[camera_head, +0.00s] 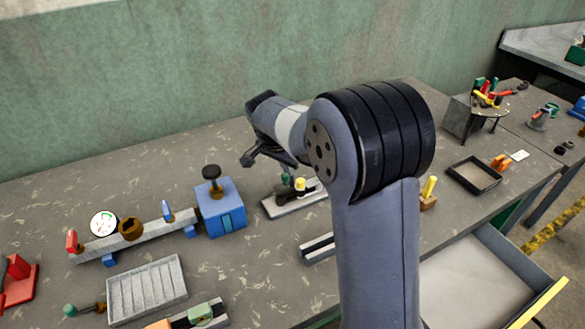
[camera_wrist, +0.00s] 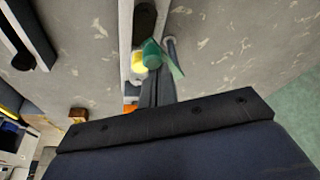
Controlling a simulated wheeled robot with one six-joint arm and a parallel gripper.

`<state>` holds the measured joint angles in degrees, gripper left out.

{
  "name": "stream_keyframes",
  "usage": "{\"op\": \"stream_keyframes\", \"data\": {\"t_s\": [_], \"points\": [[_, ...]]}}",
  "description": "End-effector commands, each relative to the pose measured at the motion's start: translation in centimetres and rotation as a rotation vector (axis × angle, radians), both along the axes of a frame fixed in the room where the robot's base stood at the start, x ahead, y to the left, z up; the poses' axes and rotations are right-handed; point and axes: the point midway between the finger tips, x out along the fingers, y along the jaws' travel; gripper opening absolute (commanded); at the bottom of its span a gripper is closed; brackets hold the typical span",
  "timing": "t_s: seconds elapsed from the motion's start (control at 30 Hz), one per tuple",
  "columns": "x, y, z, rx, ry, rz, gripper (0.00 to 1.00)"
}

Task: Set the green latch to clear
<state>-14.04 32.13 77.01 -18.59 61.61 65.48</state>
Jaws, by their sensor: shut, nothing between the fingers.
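A small fixture with a green part (camera_head: 286,180) and a yellow knob (camera_head: 300,184) stands on a pale plate (camera_head: 283,206) near the middle of the bench. In the wrist view the green latch (camera_wrist: 174,62) is a flat green piece with a rounded end, beside the yellow knob (camera_wrist: 138,63). My gripper (camera_head: 287,162) is shut and empty, just above the fixture. In the wrist view its dark fingers (camera_wrist: 156,86) reach to the latch's near side and overlap it; I cannot tell whether they touch. Any marking for clear is not readable.
To the left stand a blue box with a black knob (camera_head: 221,208), a grey rail with a round dial (camera_head: 103,223), and a ribbed tray (camera_head: 147,290). My arm hides part of the bench right of the fixture. A black tray (camera_head: 474,175) and tool holder (camera_head: 468,117) stand right.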

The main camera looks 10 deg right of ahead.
Motion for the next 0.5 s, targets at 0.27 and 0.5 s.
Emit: {"op": "stream_keyframes", "data": {"t_s": [0.27, 0.5], "points": [[0.6, 1.1, 0.0, -0.001, 0.001, -0.251, 0.0], [1.0, 1.5, 0.0, 0.0, 0.001, -0.388, 0.0]]}}
